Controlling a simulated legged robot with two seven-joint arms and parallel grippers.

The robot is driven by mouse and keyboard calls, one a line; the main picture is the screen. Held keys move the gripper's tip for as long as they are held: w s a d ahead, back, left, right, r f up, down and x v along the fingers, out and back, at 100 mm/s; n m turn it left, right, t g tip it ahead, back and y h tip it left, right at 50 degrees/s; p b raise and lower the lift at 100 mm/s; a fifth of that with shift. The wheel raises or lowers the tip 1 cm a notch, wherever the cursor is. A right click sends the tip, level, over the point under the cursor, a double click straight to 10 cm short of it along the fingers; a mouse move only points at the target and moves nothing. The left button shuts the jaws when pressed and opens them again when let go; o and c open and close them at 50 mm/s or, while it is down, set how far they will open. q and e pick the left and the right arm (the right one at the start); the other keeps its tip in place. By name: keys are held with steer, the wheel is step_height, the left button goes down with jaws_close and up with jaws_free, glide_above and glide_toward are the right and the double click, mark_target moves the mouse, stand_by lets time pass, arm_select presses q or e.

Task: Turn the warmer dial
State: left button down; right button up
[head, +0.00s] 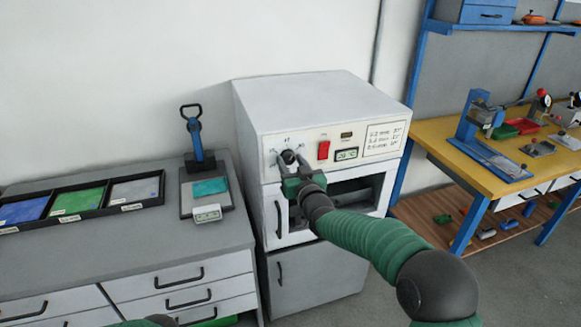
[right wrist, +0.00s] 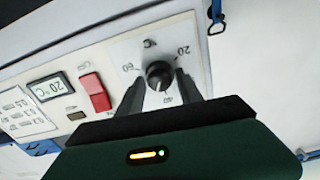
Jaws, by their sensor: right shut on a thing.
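The warmer (head: 300,105) is a white cabinet with a control panel on its front. Its black dial (head: 288,156) sits at the panel's left, partly hidden by my gripper. In the right wrist view the dial (right wrist: 159,74) shows on a white plate marked with °C numbers, among them 20, 40 and 60. My right gripper (head: 290,163) reaches it from the front and is shut on the dial, with one dark finger on each side in the right wrist view (right wrist: 160,88). Only a small dark green piece at the head view's bottom edge may be my left arm; its gripper is not visible.
A red switch (head: 323,150) and a display (head: 346,154) reading about 20 °C are right of the dial. Below is the warmer's dark opening. A grey counter with trays (head: 84,221) and a scale stands left, a yellow bench (head: 450,150) right.

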steer(key=m+b, duration=0.1)
steer(key=m, duration=0.1)
steer(key=f+m+b, duration=0.1)
steer(key=m, duration=0.2)
steer(key=shift+f, duration=0.1)
steer(key=m+b, duration=0.2)
steer(key=m, duration=0.3)
stand_by(0.4)
steer(key=o, duration=1.4)
steer(key=shift+r, duration=0.25)
steer(key=shift+r, duration=0.15)
